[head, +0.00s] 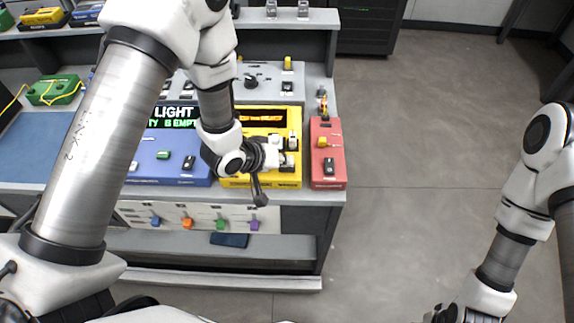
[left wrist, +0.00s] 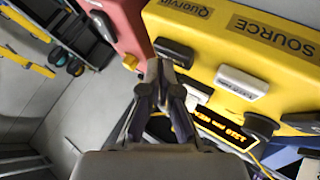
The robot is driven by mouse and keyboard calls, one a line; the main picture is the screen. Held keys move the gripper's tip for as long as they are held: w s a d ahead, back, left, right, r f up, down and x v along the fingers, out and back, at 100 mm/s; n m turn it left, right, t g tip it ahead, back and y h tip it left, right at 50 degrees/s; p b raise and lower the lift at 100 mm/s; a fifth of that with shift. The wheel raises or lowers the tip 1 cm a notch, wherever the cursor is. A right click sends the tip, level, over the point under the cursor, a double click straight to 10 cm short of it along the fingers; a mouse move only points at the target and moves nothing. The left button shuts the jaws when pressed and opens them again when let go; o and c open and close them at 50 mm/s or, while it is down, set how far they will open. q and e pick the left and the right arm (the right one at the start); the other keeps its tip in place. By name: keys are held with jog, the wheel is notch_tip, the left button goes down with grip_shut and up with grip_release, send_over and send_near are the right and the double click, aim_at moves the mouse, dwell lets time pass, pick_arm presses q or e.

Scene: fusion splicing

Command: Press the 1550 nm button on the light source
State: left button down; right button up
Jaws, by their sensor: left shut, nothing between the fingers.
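The light source is a yellow box (head: 262,182) with a lit orange-on-black display (head: 263,116), at the right part of the bench. In the left wrist view the yellow box (left wrist: 205,25) carries the word SOURCE. It has a white button (left wrist: 241,82) and dark buttons (left wrist: 174,52); I cannot read which is 1550 nm. My left gripper (head: 270,157) is shut and empty over the front of the box, hiding part of its face. In the left wrist view its fingertips (left wrist: 160,68) are close to a dark button; contact is unclear. My right gripper (head: 446,314) is at the bottom edge, partly cut off.
A red box (head: 327,170) stands close to the right of the light source. A blue box (head: 167,168) with a green-lettered display is on the left. Several coloured connectors (head: 188,222) line the bench front. The floor (head: 420,150) at the right is clear.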

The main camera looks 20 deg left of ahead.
pick_arm(q)
jog(key=shift+f, duration=0.3)
dwell(0.5)
jog(key=shift+r+p, duration=0.75)
jog(key=shift+r, duration=0.15)
notch_tip(320, 180, up, 5)
jog(key=p, duration=0.4)
jog(key=shift+r+p, duration=0.1)
jog(key=shift+p, duration=0.3)
